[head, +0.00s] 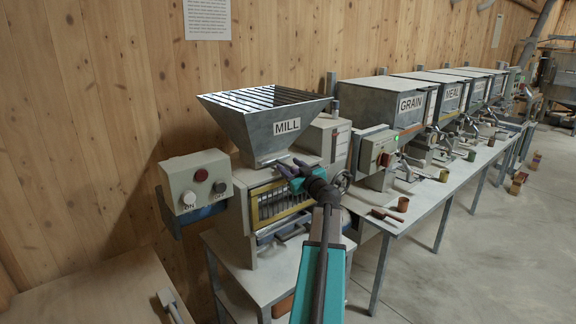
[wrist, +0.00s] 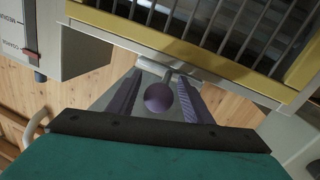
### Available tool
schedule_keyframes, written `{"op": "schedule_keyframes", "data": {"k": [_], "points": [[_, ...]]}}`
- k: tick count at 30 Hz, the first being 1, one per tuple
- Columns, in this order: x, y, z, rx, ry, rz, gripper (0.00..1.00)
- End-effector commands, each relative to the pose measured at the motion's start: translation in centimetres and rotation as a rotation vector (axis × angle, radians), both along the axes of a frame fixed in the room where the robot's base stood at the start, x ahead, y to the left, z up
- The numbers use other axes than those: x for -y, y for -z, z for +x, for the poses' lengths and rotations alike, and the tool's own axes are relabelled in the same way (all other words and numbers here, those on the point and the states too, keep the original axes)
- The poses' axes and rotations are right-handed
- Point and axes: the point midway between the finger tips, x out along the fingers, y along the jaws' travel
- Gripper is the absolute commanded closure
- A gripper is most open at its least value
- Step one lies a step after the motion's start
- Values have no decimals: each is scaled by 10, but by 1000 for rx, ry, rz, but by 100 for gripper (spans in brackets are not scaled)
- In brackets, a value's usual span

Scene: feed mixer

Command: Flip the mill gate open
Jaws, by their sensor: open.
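The grey mill (head: 270,132), with an open hopper labelled MILL, stands on a bench at centre left. My gripper (head: 288,170) is just below the hopper, in front of the mill's upper body. In the wrist view my gripper (wrist: 158,78) is open, with one finger on each side of a dark round knob (wrist: 158,97). The knob sits on a short pale stem by the mill's housing. A gap shows on both sides of it. In the head view my gripper hides the knob, and the gate plate itself cannot be made out.
A yellow-framed grille (head: 280,203) lies below my gripper on the mill's front. An ON/OFF box (head: 197,186) is at left. Bins marked GRAIN (head: 410,103) and MEAL (head: 453,92) line the long bench at right, with small cups (head: 402,204) before them.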

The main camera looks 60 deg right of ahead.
Motion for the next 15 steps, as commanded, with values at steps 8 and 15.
{"op": "schedule_keyframes", "data": {"k": [8, 15], "points": [[5, 0, 7, 0, 2, 0, 54], [5, 0, 7, 0, 2, 0, 57]]}}
